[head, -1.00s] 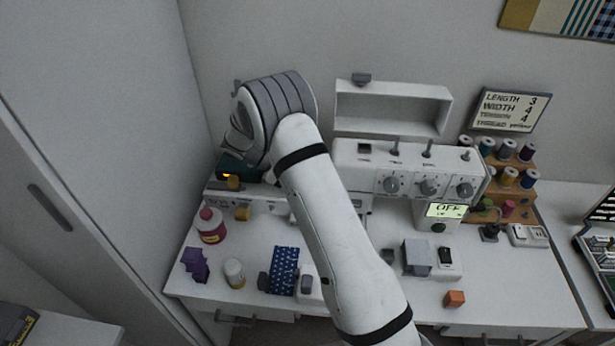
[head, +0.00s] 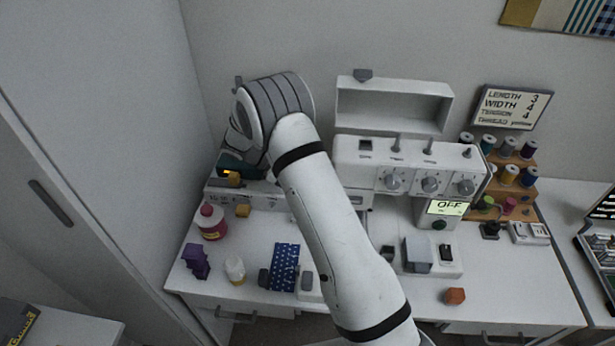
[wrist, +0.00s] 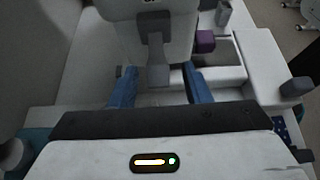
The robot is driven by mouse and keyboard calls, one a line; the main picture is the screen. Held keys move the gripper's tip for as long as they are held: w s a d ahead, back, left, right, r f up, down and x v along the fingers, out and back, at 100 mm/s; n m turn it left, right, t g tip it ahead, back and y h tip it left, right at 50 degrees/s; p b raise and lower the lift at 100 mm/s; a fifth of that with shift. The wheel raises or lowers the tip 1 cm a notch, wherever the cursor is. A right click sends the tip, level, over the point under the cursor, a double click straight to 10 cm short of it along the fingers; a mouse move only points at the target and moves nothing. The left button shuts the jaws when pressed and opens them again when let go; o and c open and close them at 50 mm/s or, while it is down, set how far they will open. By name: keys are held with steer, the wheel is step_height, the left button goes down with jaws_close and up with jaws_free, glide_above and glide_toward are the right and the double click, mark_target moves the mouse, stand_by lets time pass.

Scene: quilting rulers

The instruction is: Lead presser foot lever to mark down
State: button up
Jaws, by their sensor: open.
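The white sewing machine (head: 410,155) stands at the back of the table, with its left part hidden behind my arm in the head view. My gripper (wrist: 160,88) is open, with its two blue fingers apart in the wrist view. A grey upright bar with a wider lower end (wrist: 155,48) hangs on a white housing (wrist: 120,38), just beyond and between the fingertips. It looks like the presser foot lever, but I cannot be sure. I see no clear contact with the fingers. I cannot make out the mark. The head view does not show the fingers or the bar.
A pink bottle (head: 211,222), a purple block (head: 195,260), a small white jar (head: 235,270) and blue patterned fabric (head: 285,268) lie at the table's left. A thread rack (head: 510,180) stands behind.

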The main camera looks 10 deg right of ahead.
steer(key=shift+a+r, duration=0.1)
steer(key=b+v, duration=0.1)
steer(key=v, duration=0.6)
steer(key=shift+a, duration=0.25)
steer(key=shift+w+r, duration=0.1)
steer(key=s+d+r+m+t+y, duration=0.2)
steer(key=s+d+r+m+y, duration=0.45)
steer(key=s+r, duration=0.55)
steer(key=s+d+r+m+t+y, duration=0.1)
steer(key=s+m+t+y, duration=0.3)
steer(key=s, duration=1.4)
steer(key=shift+d+r+m+t+y, duration=0.15)
steer(key=shift+d+m+t+y, duration=0.35)
steer(key=shift+m, duration=1.45)
